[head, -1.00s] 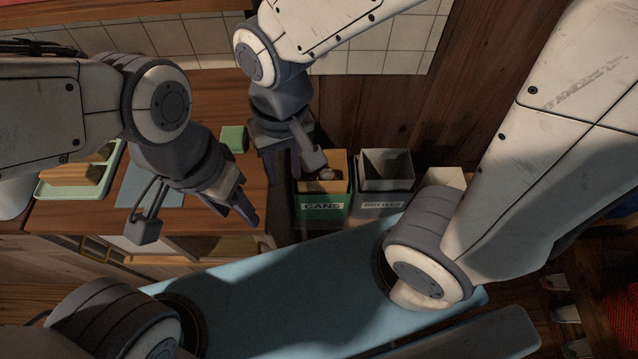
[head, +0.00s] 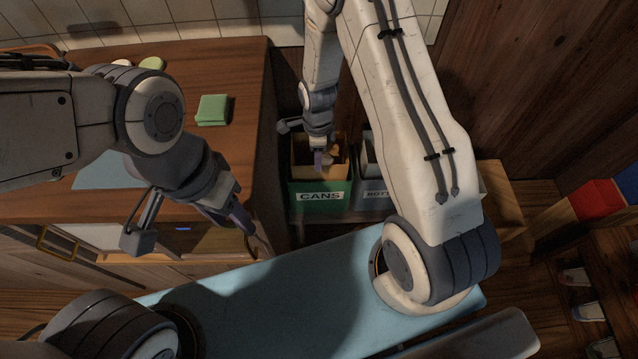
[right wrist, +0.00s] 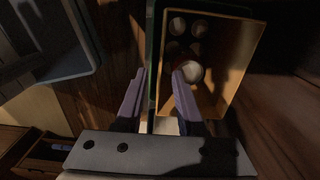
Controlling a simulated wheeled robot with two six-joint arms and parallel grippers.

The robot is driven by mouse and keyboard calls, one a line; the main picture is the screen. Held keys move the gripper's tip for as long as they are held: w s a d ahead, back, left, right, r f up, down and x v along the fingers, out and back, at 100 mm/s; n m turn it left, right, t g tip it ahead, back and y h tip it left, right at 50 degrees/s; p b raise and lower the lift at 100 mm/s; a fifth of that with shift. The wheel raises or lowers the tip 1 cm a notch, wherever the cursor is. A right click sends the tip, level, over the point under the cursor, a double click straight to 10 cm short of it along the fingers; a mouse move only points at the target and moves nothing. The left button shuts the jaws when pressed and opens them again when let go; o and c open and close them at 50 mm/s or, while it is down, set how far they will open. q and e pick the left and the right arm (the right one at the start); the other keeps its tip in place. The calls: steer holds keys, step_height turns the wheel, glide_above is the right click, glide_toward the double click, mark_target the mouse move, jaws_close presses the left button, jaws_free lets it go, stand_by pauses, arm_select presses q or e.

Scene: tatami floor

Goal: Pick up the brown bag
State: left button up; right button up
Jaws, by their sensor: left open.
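The brown bag (head: 303,150) lines the inside of the green bin marked CANS (head: 318,198), its top open. In the right wrist view the brown bag (right wrist: 238,62) shows with several round cans inside. My right gripper (head: 319,162) points down at the bin's opening. In the right wrist view my right gripper (right wrist: 158,76) has its fingers apart, one on each side of the bag's and bin's near edge; I cannot tell if either touches. My left gripper (head: 240,216) is open and empty in front of the wooden counter, well left of the bin.
A grey bin marked BOTTLES (head: 372,190) stands right of the green bin, partly behind my right arm. The wooden counter (head: 225,70) with a green sponge (head: 212,110) borders the left. Wooden wall rises behind and right.

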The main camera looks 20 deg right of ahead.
mark_target(319, 173)
steer(key=f, duration=0.6)
steer(key=shift+d+b, duration=0.3)
steer(key=shift+b, duration=0.1)
steer(key=shift+r, duration=0.1)
jaws_close()
stand_by(0.9)
